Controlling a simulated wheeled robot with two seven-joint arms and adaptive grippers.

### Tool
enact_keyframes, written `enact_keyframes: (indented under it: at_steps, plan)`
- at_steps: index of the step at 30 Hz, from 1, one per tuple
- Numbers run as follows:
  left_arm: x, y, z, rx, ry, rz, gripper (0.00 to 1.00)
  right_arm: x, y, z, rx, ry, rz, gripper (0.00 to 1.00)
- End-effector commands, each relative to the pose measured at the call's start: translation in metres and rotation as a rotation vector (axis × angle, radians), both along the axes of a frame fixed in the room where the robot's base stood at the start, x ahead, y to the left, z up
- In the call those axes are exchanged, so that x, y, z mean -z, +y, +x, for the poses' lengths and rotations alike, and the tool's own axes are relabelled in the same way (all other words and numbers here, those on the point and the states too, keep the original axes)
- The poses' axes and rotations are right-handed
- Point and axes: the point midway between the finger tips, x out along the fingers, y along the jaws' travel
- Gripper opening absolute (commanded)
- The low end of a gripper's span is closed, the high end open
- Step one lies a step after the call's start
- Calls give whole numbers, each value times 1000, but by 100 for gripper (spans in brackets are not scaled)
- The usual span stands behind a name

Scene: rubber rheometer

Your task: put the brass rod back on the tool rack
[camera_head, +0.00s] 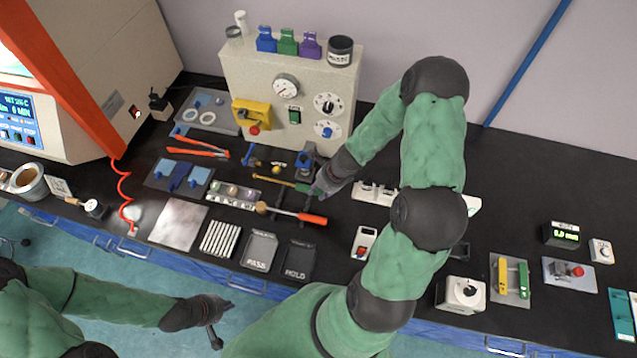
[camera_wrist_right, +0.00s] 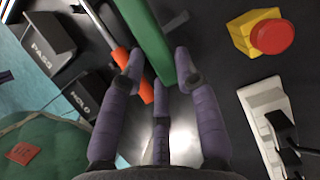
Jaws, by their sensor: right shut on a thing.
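The brass rod (camera_head: 272,181) is thin and yellow with a green handle (camera_head: 303,188). It lies across the middle of the bench in the head view, beyond an orange-handled tool (camera_head: 311,219). My right gripper (camera_head: 322,186) is at the green handle. In the right wrist view the handle (camera_wrist_right: 149,42) runs between the fingers of my right gripper (camera_wrist_right: 160,70), which is shut on it. Dark supports (camera_head: 308,206) beside the orange handle look like part of the tool rack; its outline is hard to make out. My left gripper (camera_head: 220,318) is open and empty in front of the bench.
A beige instrument box (camera_head: 256,84) stands behind the rod. PASS (camera_head: 260,250) and HOLD (camera_head: 298,260) trays lie in front. A yellow block with a red button (camera_wrist_right: 258,33) and a white strip (camera_wrist_right: 262,112) are right in the wrist view. The back right bench is clear.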

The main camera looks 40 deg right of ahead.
Motion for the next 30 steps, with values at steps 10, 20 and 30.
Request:
enact_keyframes:
  at_steps: [10,20,30]
  plan:
    - [-3,0,0,0,0,0,0,1,-11,-1,-43,-22,-18,0]
    - [0,0,0,0,0,0,0,3,-11,-1,-41,-23,-15,0]
    - [22,0,0,0,0,0,0,27,-11,-1,-40,-23,-15,0]
